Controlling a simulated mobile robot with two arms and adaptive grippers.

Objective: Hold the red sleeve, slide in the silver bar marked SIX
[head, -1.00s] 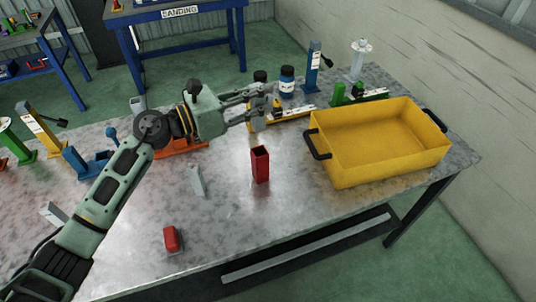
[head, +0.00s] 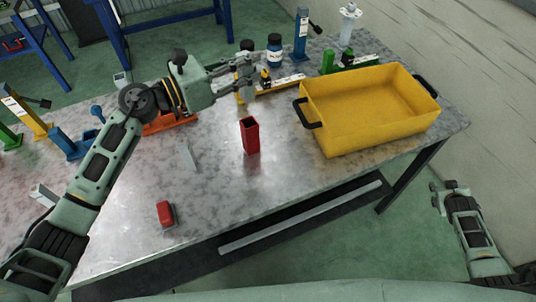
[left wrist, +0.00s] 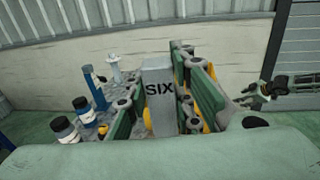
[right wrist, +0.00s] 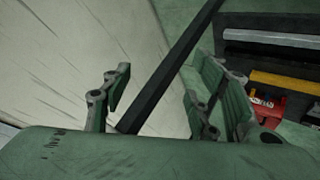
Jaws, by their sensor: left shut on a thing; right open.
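The red sleeve (head: 250,136) stands upright on the metal table, its open top facing up. My left gripper (head: 255,72) is above the table, behind the sleeve in the head view. It is shut on the silver bar marked SIX (left wrist: 160,95), whose lettering faces the left wrist camera. The bar is apart from the sleeve. My right gripper (head: 450,187) is open and empty, off the table's right side. Its spread fingers show in the right wrist view (right wrist: 160,85).
A yellow bin (head: 370,108) with black handles stands right of the sleeve. Bottles and clamps line the back. The table in front of the sleeve is clear.

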